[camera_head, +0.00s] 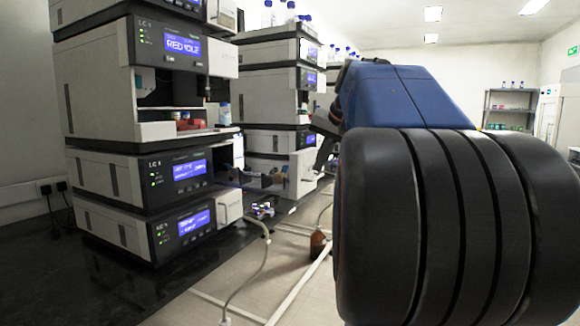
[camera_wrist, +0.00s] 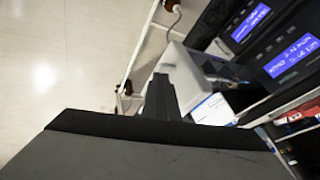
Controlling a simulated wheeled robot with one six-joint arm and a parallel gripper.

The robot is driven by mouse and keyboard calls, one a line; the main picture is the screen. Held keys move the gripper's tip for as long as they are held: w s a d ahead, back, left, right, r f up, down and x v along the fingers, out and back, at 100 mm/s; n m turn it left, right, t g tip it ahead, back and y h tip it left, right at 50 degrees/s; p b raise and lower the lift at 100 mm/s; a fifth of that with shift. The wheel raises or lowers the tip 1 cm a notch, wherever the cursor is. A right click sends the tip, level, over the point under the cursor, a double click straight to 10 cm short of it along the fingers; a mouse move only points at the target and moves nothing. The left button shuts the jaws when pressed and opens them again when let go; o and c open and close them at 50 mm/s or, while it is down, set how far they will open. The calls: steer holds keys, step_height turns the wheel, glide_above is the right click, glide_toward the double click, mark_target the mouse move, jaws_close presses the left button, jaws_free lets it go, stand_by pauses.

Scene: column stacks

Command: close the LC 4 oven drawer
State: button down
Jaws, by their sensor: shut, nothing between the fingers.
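In the head view an open drawer with a white front (camera_head: 303,173) sticks out of the lower part of the second instrument stack. Its inside holds small parts that are hard to make out. The LC 4 label is not readable here. My gripper (camera_head: 321,160) is beside the drawer front's right side, partly hidden by my blue and black arm. In the wrist view my gripper (camera_wrist: 161,80) is shut and empty, its dark fingers pointing at a white box-like part (camera_wrist: 182,68), probably the drawer front. Whether they touch I cannot tell.
A nearer stack of instruments with lit blue screens (camera_head: 182,43) stands at the left on a dark bench (camera_head: 110,285). A brown bottle (camera_head: 317,243) and pale tubing (camera_head: 262,262) are near the floor rails. Pale open floor (camera_wrist: 60,70) lies left in the wrist view.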

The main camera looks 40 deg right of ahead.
steer(key=s+d+r+m, duration=0.2)
steer(key=d+r, duration=0.3)
steer(key=d, duration=0.3)
steer(key=shift+t+h, duration=0.3)
steer(key=shift+w+d+f, duration=0.2)
steer(key=shift+w+f, duration=1.15)
steer(key=shift+w, duration=0.25)
steer(key=shift+w+d+f, duration=0.2)
steer(key=shift+w+f, duration=1.1)
steer(key=shift+w, duration=0.35)
steer(key=shift+w+d+f, duration=0.2)
steer(key=shift+w+f, duration=1.15)
steer(key=shift+w, duration=0.25)
steer(key=w+a, duration=0.4)
steer(key=w, duration=0.5)
steer(key=w+a, duration=0.4)
steer(key=w, duration=0.6)
steer(key=w+a, duration=0.4)
steer(key=w, duration=0.6)
steer(key=shift+w+a, duration=0.1)
steer(key=shift+a, duration=0.05)
steer(key=shift+w+a, duration=0.3)
steer(key=shift+w, duration=0.35)
steer(key=shift+w+r, duration=0.1)
